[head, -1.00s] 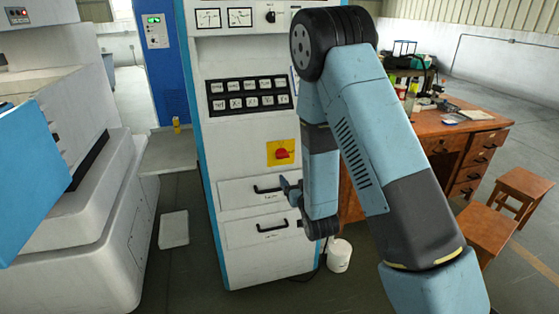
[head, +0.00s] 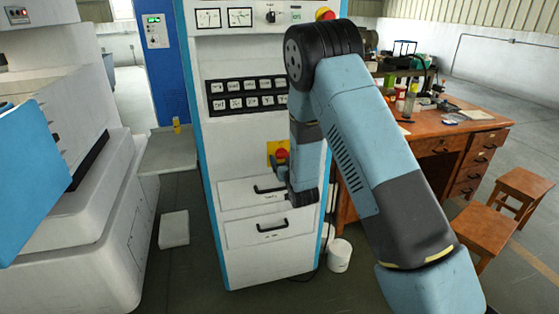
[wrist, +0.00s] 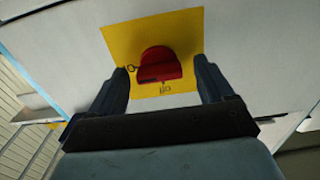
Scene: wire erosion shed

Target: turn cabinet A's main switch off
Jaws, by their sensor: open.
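The main switch is a red rotary knob (head: 282,154) on a yellow plate (head: 271,148), on the front of the white, blue-edged cabinet (head: 240,130). In the wrist view the red knob (wrist: 160,64) sits on the yellow plate (wrist: 118,38), with "off" lettering upside down below it and a small mark at its left. My gripper (wrist: 164,72) is open, one finger either side of the knob, with gaps showing; contact is not visible. In the head view my gripper (head: 281,168) is at the plate, partly covering it. No letter naming the cabinet is readable.
Two drawers with black handles (head: 271,225) lie below the switch. Black button rows (head: 240,96) and meters (head: 239,17) are above, with a red knob on yellow (head: 325,14) at the top right. A wooden desk (head: 440,145) and a white bucket (head: 339,254) stand to the right.

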